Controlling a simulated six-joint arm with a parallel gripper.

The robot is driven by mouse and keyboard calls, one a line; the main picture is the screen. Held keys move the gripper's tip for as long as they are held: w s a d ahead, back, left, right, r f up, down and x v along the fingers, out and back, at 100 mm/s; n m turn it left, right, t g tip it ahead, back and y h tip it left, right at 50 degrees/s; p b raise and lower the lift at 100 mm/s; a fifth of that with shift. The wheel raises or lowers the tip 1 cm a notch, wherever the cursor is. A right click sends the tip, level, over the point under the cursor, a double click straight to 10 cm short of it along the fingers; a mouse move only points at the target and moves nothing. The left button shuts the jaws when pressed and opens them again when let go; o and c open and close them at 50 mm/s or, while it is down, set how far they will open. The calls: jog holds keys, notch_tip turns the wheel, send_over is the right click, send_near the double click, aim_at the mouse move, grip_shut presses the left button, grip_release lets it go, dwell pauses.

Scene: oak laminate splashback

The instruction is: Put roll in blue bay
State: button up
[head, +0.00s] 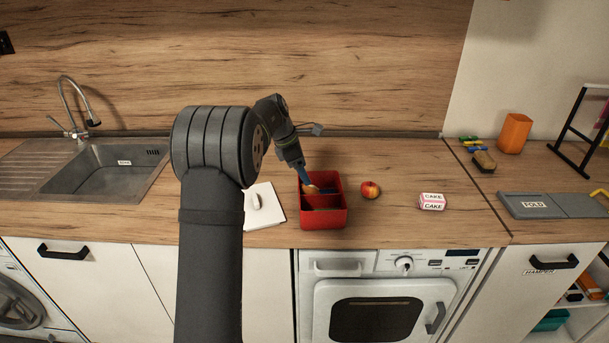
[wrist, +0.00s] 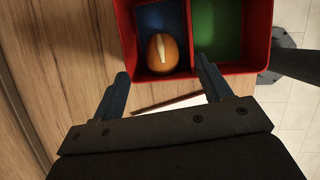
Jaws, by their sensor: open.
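The roll (wrist: 158,54), orange-brown with a pale stripe, lies in the blue bay (wrist: 150,20) of a red box (wrist: 262,40). A green bay (wrist: 203,30) is beside it behind a red divider. In the head view the red box (head: 323,219) stands on the counter near its front edge, and the roll (head: 312,188) shows partly in its back compartment. My gripper (wrist: 163,70) is open, its blue fingers apart on either side of the roll's near end, with gaps between them and the roll. In the head view my gripper (head: 306,178) reaches down at the back compartment.
An apple (head: 370,189) and a cake box (head: 432,202) stand right of the red box. A white board (head: 265,217) with a small pale object lies left of it. A sink (head: 110,170) is far left. An orange cup (head: 514,133) and a grey folding board (head: 540,206) are at right.

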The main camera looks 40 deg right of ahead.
jog(key=v, duration=1)
jog(key=shift+r, duration=0.1)
send_over(310, 186)
jog(key=a, duration=0.2)
jog(key=f, duration=1.1)
jog(key=shift+w+d+f, duration=0.25)
jog(key=shift+w+f, duration=0.05)
jog(key=shift+w, duration=0.1)
jog(key=shift+f, duration=0.4)
jog(key=shift+r, duration=0.55)
